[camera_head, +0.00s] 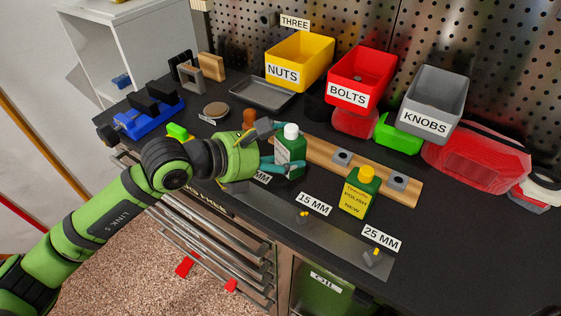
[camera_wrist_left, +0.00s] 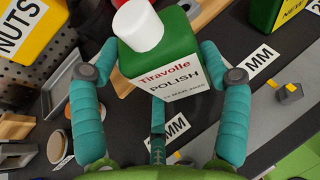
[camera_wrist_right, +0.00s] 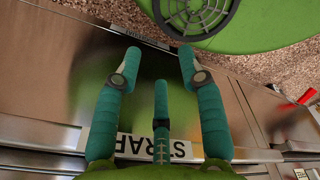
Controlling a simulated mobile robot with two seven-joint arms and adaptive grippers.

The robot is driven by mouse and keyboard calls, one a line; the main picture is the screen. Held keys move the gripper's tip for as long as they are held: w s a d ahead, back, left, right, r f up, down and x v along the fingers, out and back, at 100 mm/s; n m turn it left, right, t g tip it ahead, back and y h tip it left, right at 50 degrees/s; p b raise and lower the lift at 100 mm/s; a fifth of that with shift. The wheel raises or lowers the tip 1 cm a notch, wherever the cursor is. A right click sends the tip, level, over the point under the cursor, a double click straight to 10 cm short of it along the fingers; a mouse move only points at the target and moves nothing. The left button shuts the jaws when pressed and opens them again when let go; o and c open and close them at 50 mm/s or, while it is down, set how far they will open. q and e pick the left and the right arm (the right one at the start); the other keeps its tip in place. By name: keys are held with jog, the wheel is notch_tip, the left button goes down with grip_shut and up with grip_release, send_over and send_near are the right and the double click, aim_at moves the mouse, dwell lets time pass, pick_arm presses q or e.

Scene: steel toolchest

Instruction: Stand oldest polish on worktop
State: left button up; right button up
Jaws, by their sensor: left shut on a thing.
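A green polish bottle with a white cap (camera_head: 291,153) is in my left gripper (camera_head: 284,148), toward the middle of the worktop (camera_head: 470,245). It also shows in the left wrist view (camera_wrist_left: 165,62), between both fingers, with a "Tiravolle POLISH" label and a small date line ending in what looks like 2025. I cannot tell whether its base touches the worktop. A second green polish bottle with a yellow cap and yellow "NEW" label (camera_head: 360,194) stands upright to the right. My right gripper (camera_wrist_right: 160,58) is open and empty, facing a steel drawer front.
A wooden rail (camera_head: 318,155) with grey blocks lies behind the bottles; a steel strip (camera_head: 310,225) runs in front. Yellow (camera_head: 300,60), red (camera_head: 361,78) and grey (camera_head: 433,103) bins stand at the back. A red bag (camera_head: 478,155) lies right. The front right worktop is clear.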

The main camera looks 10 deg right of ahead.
pick_arm(q)
notch_tip(320, 180, down, 2)
jog(key=shift+f+b, duration=0.2)
jog(key=shift+b, duration=0.15)
jog(key=shift+r, duration=0.1)
pick_arm(e)
jog(key=shift+f, duration=0.6)
pick_arm(q)
jog(key=shift+f, duration=0.2)
jog(key=o, duration=1.1)
jog(key=shift+c, duration=0.2)
pick_arm(e)
jog(key=shift+f, duration=0.2)
